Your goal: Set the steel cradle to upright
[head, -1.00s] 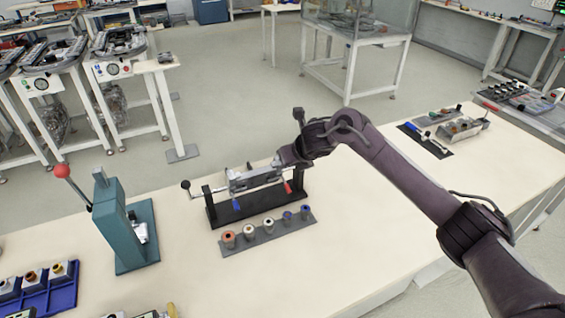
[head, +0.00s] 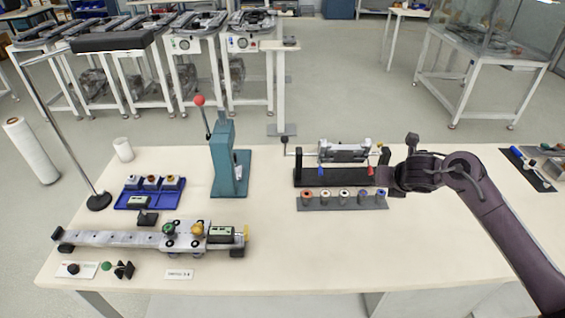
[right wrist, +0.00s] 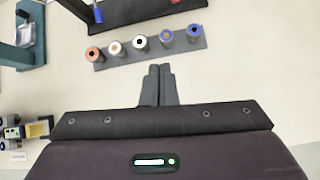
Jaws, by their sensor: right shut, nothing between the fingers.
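The steel cradle (head: 345,152) hangs between the two posts of a black stand (head: 325,180) on the table. Its long side runs level, with a blue tab (head: 321,170) and a red tab (head: 370,171) pointing down. A crank with a dark knob (head: 285,140) sticks out at the left. My right gripper (head: 383,178) is just right of the stand, shut and empty. In the right wrist view its fingertips (right wrist: 160,68) are together below the row of spools, and the cradle itself is mostly out of frame. My left gripper is not in view.
A grey strip with several spools (head: 342,201) lies in front of the stand. A teal press (head: 226,158) with a red-knobbed lever stands left. A blue tray (head: 150,192) and a rail assembly (head: 150,239) lie farther left. The table front right of centre is clear.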

